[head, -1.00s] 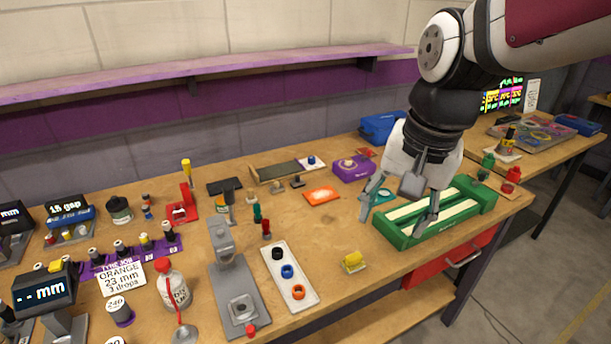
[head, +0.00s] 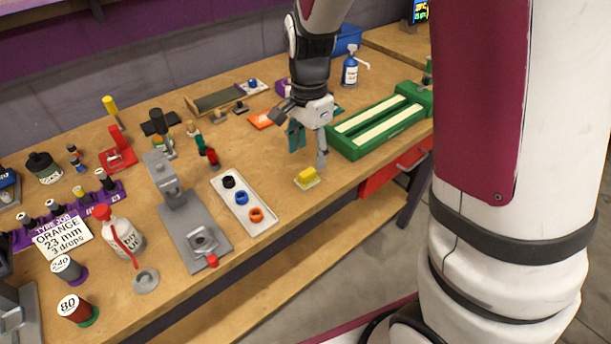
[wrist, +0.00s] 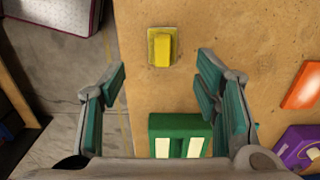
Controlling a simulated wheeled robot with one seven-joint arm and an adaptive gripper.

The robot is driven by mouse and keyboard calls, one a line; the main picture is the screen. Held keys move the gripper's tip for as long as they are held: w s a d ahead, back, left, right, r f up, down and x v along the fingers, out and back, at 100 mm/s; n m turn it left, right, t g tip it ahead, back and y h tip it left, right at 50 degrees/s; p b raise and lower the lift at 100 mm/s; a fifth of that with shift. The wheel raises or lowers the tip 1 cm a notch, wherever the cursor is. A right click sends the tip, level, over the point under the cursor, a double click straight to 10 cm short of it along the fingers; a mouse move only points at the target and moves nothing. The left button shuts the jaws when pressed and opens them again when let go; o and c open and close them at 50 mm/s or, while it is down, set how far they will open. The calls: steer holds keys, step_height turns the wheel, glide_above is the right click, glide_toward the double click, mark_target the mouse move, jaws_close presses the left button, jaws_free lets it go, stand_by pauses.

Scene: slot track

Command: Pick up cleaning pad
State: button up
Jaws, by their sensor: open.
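The cleaning pad (head: 307,177) is a small pale pad with a yellow grip block on top. It lies flat on the bench near the front edge. In the wrist view the pad (wrist: 163,47) is ahead of the fingertips, roughly midway between them. My gripper (head: 308,158) is open and empty, pointing down over the bench close behind the pad. In the wrist view its two teal-padded fingers (wrist: 163,75) stand wide apart and do not touch the pad.
The green slotted track (head: 380,124) stands right of the gripper. A white tray (head: 238,190) with coloured rings and a grey press (head: 190,225) stand to the left. An orange packet (head: 260,120) lies behind. Bare bench surrounds the pad; the front edge is close.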

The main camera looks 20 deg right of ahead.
mark_target(308, 172)
step_height(308, 172, down, 7)
steer(key=shift+w+a+f+b, duration=0.1)
steer(key=shift+w+f+b, duration=0.1)
steer(key=shift+b, duration=0.2)
steer(key=c, duration=1.1)
steer(key=shift+r, duration=0.1)
